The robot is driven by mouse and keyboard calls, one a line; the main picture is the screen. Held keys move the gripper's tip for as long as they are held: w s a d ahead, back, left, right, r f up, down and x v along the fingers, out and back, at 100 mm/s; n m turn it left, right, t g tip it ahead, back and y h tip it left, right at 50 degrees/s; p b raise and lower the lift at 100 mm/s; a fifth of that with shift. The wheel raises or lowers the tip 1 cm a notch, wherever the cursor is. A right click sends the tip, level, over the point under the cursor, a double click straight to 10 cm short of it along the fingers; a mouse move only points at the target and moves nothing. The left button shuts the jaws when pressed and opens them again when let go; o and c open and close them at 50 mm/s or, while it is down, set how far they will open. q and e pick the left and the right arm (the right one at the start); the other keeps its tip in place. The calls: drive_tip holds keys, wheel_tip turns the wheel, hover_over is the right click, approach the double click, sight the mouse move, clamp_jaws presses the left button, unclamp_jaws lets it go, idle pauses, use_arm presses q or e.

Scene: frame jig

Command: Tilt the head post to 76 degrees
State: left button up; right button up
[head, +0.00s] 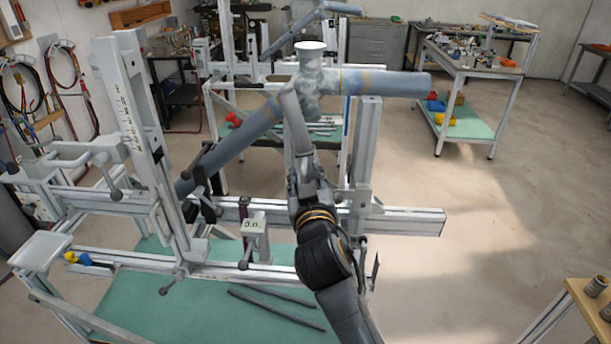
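The jig is a pale metal frame with clamps. At its left stands a pale post (125,110) with a printed scale, leaning so that its top is further left. A second pale post (366,150) stands close to upright on the right. I cannot tell for sure which is the head post. A blue-grey tube assembly (245,128) spans between them, with a white-topped joint (310,60) in the middle. My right gripper (293,112) points up in front of this joint; its fingers are seen edge-on, and contact is unclear. My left gripper is not in view.
A small box (253,224) with a tiny readout, perhaps 0.0, sits on the jig's lower rail (400,218). Dark rods (275,308) lie on the green shelf (200,310) below. A wooden stand (590,305) is at lower right.

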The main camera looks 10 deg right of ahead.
drive_tip(key=s+a, duration=0.1)
drive_tip(key=s, duration=1.1)
drive_tip(key=shift+r, duration=0.3)
